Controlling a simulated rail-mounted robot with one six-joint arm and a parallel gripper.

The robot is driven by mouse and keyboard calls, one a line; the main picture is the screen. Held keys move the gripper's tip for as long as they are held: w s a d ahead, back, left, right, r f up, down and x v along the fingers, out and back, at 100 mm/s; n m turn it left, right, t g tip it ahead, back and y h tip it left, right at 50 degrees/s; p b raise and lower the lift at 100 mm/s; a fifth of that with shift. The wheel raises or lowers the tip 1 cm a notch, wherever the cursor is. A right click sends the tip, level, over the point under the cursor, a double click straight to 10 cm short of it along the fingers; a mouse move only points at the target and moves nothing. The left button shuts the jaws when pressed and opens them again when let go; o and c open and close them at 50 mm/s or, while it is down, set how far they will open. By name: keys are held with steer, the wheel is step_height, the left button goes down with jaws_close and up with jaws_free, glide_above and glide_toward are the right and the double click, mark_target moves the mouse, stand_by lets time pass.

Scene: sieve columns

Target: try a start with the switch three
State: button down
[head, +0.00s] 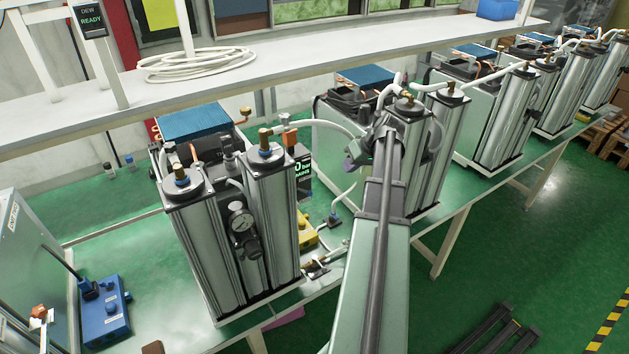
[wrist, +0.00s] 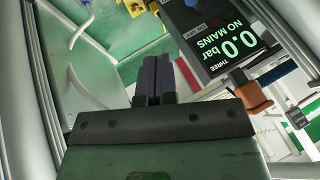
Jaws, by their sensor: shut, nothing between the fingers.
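A black display (wrist: 220,35) headed THREE reads 0.0 bar and NO MAINS in the wrist view. In the head view the same display (head: 303,172) is partly hidden behind a column. A yellow box (head: 307,232) sits low on the bench behind the front column pair; part of a yellow thing (wrist: 135,7) shows at the top of the wrist view. In the head view my gripper (head: 353,160) is in front of the second column pair, touching nothing visible.
A column pair (head: 243,235) with a gauge stands left of my arm, and more column sets line the bench at right. A blue box (head: 103,315) is at lower left. A shelf (head: 300,62) with coiled white hose (head: 195,65) runs behind. White hoses cross nearby.

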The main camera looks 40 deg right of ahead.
mark_target(304, 191)
steer(key=shift+f, duration=0.15)
steer(key=w+a+f+b, duration=0.6)
steer(key=f+b, duration=0.3)
steer(key=shift+w, duration=0.3)
steer(key=shift+s, duration=0.15)
